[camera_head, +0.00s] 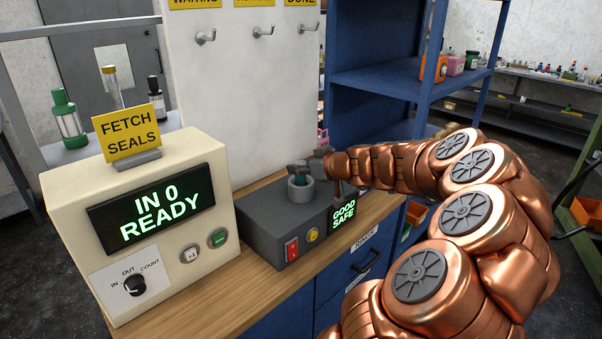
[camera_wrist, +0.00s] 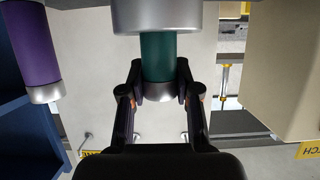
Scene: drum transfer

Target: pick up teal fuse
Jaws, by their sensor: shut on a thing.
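The teal fuse (camera_wrist: 158,58) stands upright in the wrist view, which looks upside down, with a silver cap at its free end. Its other end sits in the wide grey collar (camera_wrist: 157,16). My gripper (camera_wrist: 160,88) is shut on the fuse near the cap, one finger on each side. In the head view the fuse (camera_head: 300,181) is a small teal patch inside the round socket (camera_head: 300,192) on the dark grey tester box (camera_head: 268,225), whose screen reads GOOD SAFE. My gripper (camera_head: 302,170) is at the socket there, partly hidden by its own links.
A beige counter box (camera_head: 160,255) reading IN 0 READY stands left of the tester on the wooden bench (camera_head: 215,312). A purple cylinder (camera_wrist: 33,45) shows at the left in the wrist view. Blue shelves (camera_head: 375,80) stand behind. A green-capped cylinder (camera_head: 68,120) stands at left.

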